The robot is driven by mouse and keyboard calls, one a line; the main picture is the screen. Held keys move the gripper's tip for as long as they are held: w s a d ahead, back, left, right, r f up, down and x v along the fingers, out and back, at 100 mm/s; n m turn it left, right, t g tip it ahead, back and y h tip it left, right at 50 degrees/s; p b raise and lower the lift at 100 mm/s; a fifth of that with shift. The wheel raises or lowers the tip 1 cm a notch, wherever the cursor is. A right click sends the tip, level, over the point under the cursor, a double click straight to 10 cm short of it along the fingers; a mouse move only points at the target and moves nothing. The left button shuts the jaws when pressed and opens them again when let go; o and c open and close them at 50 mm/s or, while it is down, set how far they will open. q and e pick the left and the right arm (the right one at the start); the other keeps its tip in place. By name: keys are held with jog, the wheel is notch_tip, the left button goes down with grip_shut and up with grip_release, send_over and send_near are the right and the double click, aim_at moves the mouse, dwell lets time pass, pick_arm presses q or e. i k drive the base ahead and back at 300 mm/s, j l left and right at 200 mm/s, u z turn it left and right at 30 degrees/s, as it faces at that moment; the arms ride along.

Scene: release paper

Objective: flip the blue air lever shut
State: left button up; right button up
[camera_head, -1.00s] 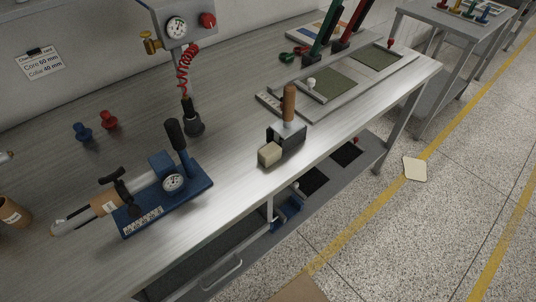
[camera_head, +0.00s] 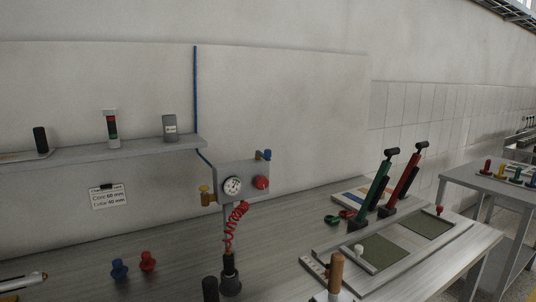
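The blue air lever (camera_head: 263,155) is a small blue piece at the top right of a grey air box (camera_head: 246,178) on the wall side of the bench. It looks short and stands up above the box's top edge; its exact angle is too small to tell. The box carries a round white gauge (camera_head: 232,186), a red knob (camera_head: 261,183) and a brass fitting (camera_head: 206,196) on its left. A blue air line (camera_head: 196,100) runs down the wall towards the box. Neither of my grippers can be made out in view.
A red coiled hose (camera_head: 233,226) hangs below the box to a black nozzle (camera_head: 230,274). Blue (camera_head: 119,268) and red (camera_head: 148,261) knobs stand left of it. A wall shelf (camera_head: 90,152) is above left. Green (camera_head: 376,188) and red (camera_head: 403,184) levered tools stand right.

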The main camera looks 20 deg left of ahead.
aim_at(267, 155)
jog(key=u, duration=0.2)
jog(key=i+l+u, duration=0.15)
jog(key=l+u, duration=0.3)
jog(key=i+l+u, duration=0.15)
jog(key=l+u, duration=0.85)
jog(key=l, duration=1.55)
